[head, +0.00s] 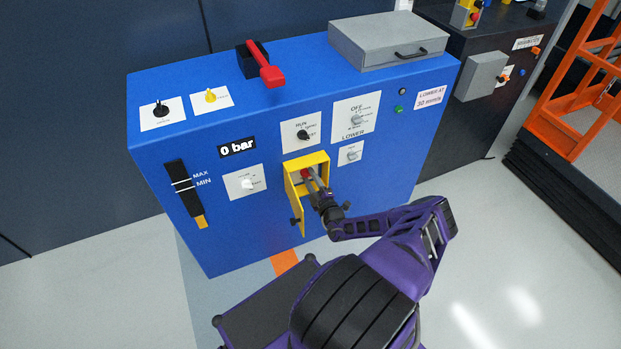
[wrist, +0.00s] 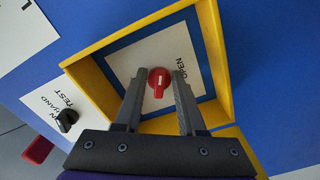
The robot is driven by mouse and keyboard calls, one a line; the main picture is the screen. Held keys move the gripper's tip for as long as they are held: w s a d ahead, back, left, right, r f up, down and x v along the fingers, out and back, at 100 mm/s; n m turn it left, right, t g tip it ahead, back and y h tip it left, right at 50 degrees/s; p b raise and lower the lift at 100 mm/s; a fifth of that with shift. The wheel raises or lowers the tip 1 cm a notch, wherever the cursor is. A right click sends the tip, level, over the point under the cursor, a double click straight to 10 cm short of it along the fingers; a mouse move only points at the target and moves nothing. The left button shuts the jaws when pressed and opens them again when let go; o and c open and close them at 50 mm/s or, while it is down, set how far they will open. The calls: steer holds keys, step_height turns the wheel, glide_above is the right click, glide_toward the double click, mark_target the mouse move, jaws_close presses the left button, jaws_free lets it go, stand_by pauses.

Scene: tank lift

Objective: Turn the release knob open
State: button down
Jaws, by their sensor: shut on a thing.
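The red release knob (wrist: 159,84) sits on a white plate inside a yellow-framed recess (wrist: 108,83). A white mark shows on the knob, and the word OPEN is printed beside it on the plate. In the head view the knob (head: 304,173) shows small inside the yellow box (head: 318,158), whose door (head: 291,200) stands open on the left. In the head view my gripper (head: 313,179) partly covers the knob and plate.
The box is on the front of a blue cabinet (head: 235,128) with several other knobs, a "0 bar" display (head: 237,147) and a level gauge (head: 185,194). A red lever (head: 265,66) and a grey case (head: 385,38) are on top. The yellow walls closely surround my fingers.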

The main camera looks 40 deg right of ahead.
steer(key=m, duration=0.6)
steer(key=shift+a+f, duration=0.25)
steer(key=m, duration=0.6)
steer(key=shift+a, duration=0.2)
steer(key=c, duration=0.9)
jaws_free()
steer(key=p+v, duration=0.1)
steer(key=v, duration=1.1)
steer(key=shift+w+r, duration=0.1)
